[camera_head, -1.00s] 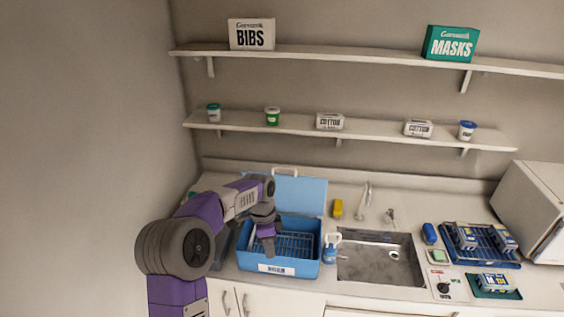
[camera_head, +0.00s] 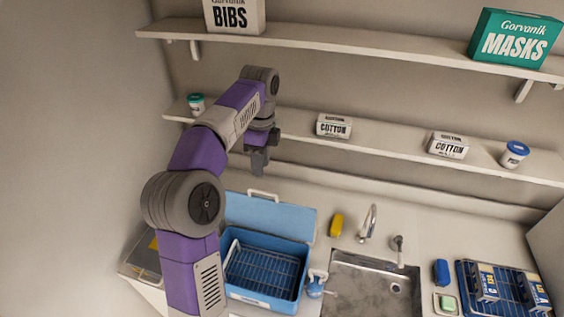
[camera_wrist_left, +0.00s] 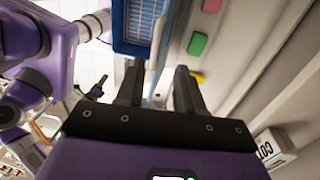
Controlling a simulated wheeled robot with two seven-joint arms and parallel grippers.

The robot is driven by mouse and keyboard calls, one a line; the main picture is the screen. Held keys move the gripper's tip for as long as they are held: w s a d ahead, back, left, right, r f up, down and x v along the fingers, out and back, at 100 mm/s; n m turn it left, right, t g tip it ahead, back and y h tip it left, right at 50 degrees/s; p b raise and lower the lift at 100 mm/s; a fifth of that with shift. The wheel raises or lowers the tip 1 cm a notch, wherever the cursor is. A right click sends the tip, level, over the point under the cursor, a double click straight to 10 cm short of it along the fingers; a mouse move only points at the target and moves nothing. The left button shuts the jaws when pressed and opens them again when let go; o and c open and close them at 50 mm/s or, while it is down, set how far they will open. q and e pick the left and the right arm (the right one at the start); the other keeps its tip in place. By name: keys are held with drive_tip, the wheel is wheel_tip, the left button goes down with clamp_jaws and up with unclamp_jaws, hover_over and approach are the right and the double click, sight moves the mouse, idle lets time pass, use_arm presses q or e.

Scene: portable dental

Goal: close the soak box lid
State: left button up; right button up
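The soak box (camera_head: 265,299) is a blue tub with a wire basket (camera_head: 262,268) inside, on the counter left of the sink. Its light blue lid (camera_head: 275,216) stands open at the back, with a white handle on its far edge. The box also shows in the left wrist view (camera_wrist_left: 136,48). My left gripper (camera_head: 259,160) is raised above and behind the lid, in front of the lower shelf.
The lower shelf (camera_head: 388,149), with cotton boxes (camera_head: 334,126) and tubs, is close to my left gripper. A spray bottle (camera_head: 316,284) stands right of the box, beside the sink (camera_head: 370,287). A yellow item (camera_head: 337,225) and faucet (camera_head: 369,222) stand behind.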

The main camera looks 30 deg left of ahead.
sight(259, 191)
use_arm(q)
drive_tip(key=s+f, duration=0.1)
drive_tip(key=s+f+b, duration=0.1)
drive_tip(key=shift+f, duration=0.4)
drive_tip(key=f, duration=0.3)
drive_tip(key=shift+w+f+b, duration=0.25)
drive_tip(key=shift+b, duration=0.05)
drive_tip(key=shift+s+d+f, duration=0.1)
drive_tip(key=shift+s+f, duration=0.1)
drive_tip(key=shift+f, duration=0.1)
drive_tip(key=shift+w, duration=0.1)
drive_tip(key=shift+c, duration=0.5)
clamp_jaws()
